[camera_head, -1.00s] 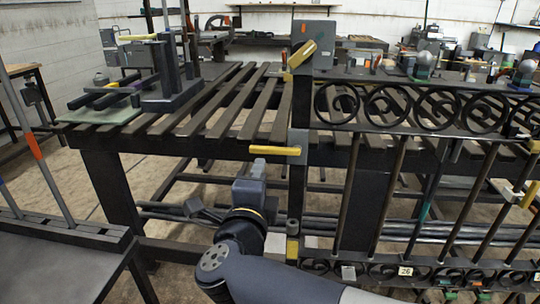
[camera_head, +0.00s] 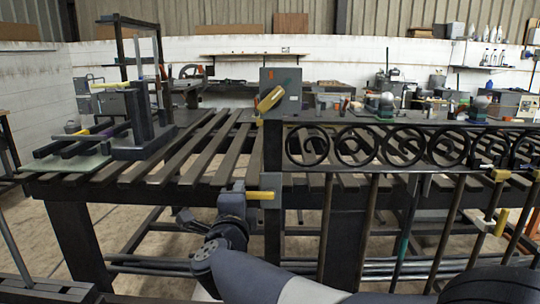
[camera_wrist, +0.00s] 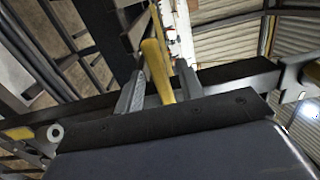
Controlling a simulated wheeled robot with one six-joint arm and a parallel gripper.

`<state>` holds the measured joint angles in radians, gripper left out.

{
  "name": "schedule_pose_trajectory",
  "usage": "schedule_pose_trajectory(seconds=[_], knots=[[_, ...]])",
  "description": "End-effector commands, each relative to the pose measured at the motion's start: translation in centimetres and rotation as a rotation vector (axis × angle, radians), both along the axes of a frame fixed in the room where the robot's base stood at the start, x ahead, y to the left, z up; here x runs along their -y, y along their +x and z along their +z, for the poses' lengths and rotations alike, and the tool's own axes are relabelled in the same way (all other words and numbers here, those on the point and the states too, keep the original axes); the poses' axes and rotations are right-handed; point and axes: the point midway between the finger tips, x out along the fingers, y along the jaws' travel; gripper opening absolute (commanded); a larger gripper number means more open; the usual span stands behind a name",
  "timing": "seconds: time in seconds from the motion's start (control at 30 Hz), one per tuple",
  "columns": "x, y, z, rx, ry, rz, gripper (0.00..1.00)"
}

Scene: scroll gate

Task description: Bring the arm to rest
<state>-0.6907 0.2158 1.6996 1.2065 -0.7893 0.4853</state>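My gripper (camera_head: 240,188) is beside the lower yellow handle (camera_head: 262,195) on the grey post at the left end of the scroll gate (camera_head: 400,146). In the wrist view my two grey fingers (camera_wrist: 160,88) stand apart. The yellow handle (camera_wrist: 155,62) shows between them, with a gap at the left finger; whether it touches the right finger I cannot tell. My arm is raised and bent, reaching up from the bottom of the head view.
A slatted metal bench (camera_head: 190,150) fills the middle. A second yellow handle (camera_head: 270,99) sits on a grey box (camera_head: 283,88) above. A dark frame (camera_head: 140,110) stands on the bench's left. Bars hang below the gate at right.

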Motion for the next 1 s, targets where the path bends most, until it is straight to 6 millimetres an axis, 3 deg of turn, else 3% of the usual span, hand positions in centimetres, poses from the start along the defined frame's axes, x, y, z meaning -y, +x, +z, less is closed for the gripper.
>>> schedule_pose_trajectory(seconds=[0.27,0.9,0.93,1.0], knots=[[-0.1,-0.5,0.2,0.002,0.019,0.002,0.36],[-0.5,-10.7,0.3,0.002,0.028,0.004,0.36],[-0.5,-11.1,0.3,0.002,0.027,0.004,0.36],[-0.3,-9.7,0.0,0.001,0.027,-0.005,0.36]])
